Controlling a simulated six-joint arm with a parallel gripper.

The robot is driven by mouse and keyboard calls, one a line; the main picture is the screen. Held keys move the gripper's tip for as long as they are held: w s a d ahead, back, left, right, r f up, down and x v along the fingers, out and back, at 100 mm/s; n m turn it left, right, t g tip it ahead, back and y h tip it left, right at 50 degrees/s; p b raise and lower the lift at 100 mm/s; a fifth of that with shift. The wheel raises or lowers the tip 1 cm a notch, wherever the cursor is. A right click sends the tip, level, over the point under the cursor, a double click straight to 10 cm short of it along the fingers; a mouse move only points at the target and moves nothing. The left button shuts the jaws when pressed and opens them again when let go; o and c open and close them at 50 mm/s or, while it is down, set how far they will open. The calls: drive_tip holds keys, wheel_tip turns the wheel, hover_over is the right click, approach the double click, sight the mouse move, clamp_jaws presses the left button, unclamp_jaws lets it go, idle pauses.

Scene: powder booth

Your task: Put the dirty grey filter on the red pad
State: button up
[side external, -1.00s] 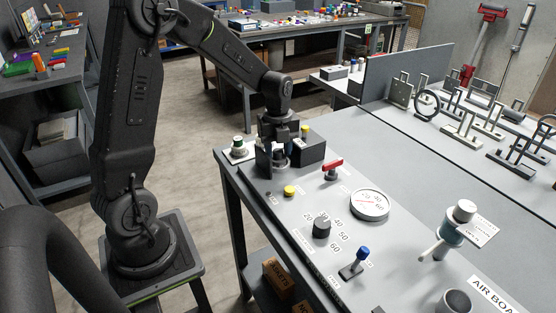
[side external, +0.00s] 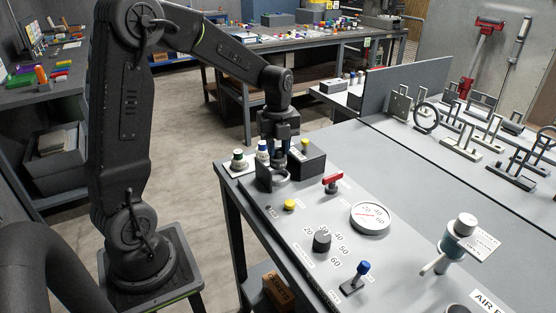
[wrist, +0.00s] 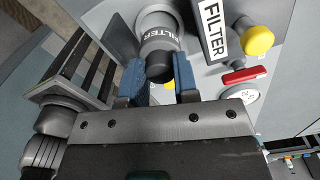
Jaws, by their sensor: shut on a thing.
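The grey filter (wrist: 160,45) is a dark cylinder with a FILTER label. My gripper (wrist: 161,78) is shut on it, with one blue finger on each side in the wrist view. I do not see the red pad in either view.
A black box (side external: 308,162) with a yellow button stands right of my gripper. A red valve handle (side external: 333,182), gauge (side external: 370,217) and black knob (side external: 322,241) rise from the panel.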

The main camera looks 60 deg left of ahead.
sight(278, 149)
wheel_tip(278, 149, up, 4)
drive_tip(key=shift+r, duration=0.25)
drive_tip(key=w+a+f, duration=0.3)
drive_tip(key=w+a, duration=0.8)
drive_tip(key=a, duration=0.2)
drive_tip(key=shift+d+f, duration=0.15)
drive_tip(key=shift+f, duration=1.4)
drive_tip(key=shift+d+f, duration=0.1)
drive_tip(key=shift+f, duration=1.4)
drive_tip(key=shift+f, duration=0.6)
drive_tip(key=o, duration=1)
